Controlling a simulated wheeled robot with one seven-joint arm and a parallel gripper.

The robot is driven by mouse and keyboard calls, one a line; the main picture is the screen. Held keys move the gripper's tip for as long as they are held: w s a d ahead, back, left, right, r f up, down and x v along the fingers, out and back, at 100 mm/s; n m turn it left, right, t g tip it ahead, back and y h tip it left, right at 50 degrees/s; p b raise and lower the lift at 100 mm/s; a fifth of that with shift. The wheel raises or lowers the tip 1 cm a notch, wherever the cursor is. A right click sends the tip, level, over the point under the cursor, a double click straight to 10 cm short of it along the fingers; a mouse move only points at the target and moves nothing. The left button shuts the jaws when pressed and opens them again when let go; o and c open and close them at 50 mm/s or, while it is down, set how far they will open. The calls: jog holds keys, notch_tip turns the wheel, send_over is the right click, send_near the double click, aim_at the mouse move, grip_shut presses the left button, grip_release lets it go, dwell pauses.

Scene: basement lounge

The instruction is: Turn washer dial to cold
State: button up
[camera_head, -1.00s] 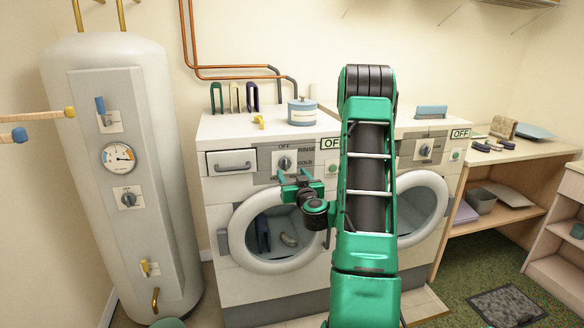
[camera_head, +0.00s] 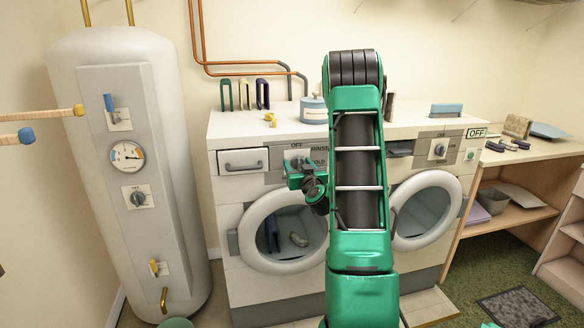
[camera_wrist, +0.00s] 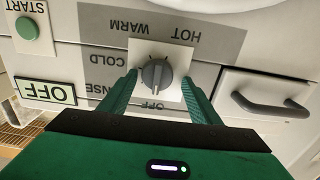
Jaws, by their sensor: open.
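The washer (camera_head: 262,215) is the left of two front-loading machines. Its grey dial (camera_wrist: 157,74) sits on a pale square plate, upside down in the wrist view, among the labels OFF, COLD, WARM, HOT and a partly hidden one. The dial's ridge appears lined up with OFF; its exact angle is hard to tell. My gripper (camera_wrist: 157,82) is open, its green fingers on either side of the dial; I cannot tell whether they touch it. In the head view, my gripper (camera_head: 297,180) is at the control panel and partly hides the dial's lower part.
A drawer handle (camera_wrist: 268,105) and a green START button (camera_wrist: 27,28) flank the dial. The second machine (camera_head: 428,205) stands at right. A water heater (camera_head: 125,190) stands at left. A blue-lidded canister (camera_head: 313,111) is on the washer top, partly behind my arm.

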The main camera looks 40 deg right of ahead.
jog(key=shift+d, duration=0.15)
jog(key=shift+c, duration=0.3)
jog(key=c, duration=0.9)
jog(key=shift+c, duration=0.2)
jog(key=shift+m, duration=0.4)
jog(key=m, duration=0.4)
jog(key=shift+f, duration=0.1)
jog(key=m, duration=1)
jog(key=shift+f, duration=0.15)
jog(key=shift+m, duration=2.5)
jog(key=shift+d, duration=0.1)
